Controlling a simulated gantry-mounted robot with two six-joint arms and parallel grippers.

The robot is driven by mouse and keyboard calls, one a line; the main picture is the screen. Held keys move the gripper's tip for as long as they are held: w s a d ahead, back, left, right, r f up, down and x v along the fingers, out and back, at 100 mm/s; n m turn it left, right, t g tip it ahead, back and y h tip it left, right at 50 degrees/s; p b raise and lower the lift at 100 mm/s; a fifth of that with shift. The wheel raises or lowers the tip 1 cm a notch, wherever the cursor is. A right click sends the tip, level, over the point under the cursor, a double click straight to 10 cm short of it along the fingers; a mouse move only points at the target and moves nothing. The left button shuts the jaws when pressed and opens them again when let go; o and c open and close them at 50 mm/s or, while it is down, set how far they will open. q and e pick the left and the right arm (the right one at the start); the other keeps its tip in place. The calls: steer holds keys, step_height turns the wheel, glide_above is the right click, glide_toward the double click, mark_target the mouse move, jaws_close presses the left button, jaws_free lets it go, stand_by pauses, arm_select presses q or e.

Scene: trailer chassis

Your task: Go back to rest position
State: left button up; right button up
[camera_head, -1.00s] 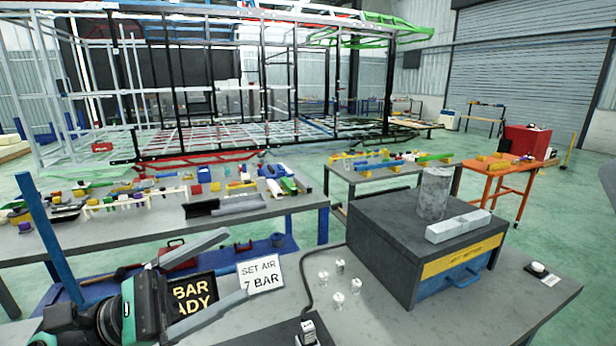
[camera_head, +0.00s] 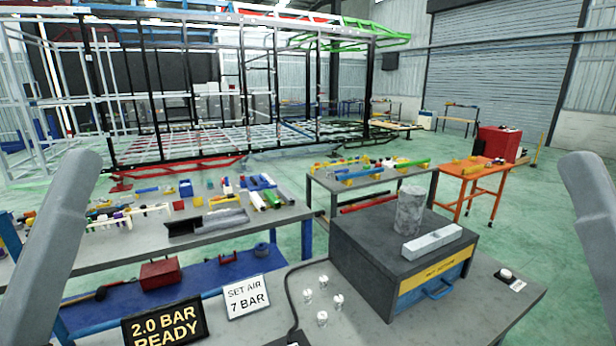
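Neither of my grippers shows in the head view. Only grey links of my own arms stand at the far left and far right edges, with their ends out of frame. A dark grey case with a yellow band and blue handle (camera_head: 360,277) sits on the near grey table (camera_head: 392,325). A mottled grey cylinder (camera_head: 409,211) stands upright on the case, beside a pale grey block (camera_head: 433,241). Nothing is seen held.
A "2.0 BAR READY" display (camera_head: 165,324) and a "SET AIR 7 BAR" card (camera_head: 246,296) stand at the near table's front left. Several small clear pieces (camera_head: 323,282) lie right of the card. A parts bench (camera_head: 88,256) fills the left. Green floor (camera_head: 560,240) is open at right.

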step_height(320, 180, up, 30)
steer(key=p, duration=2.7)
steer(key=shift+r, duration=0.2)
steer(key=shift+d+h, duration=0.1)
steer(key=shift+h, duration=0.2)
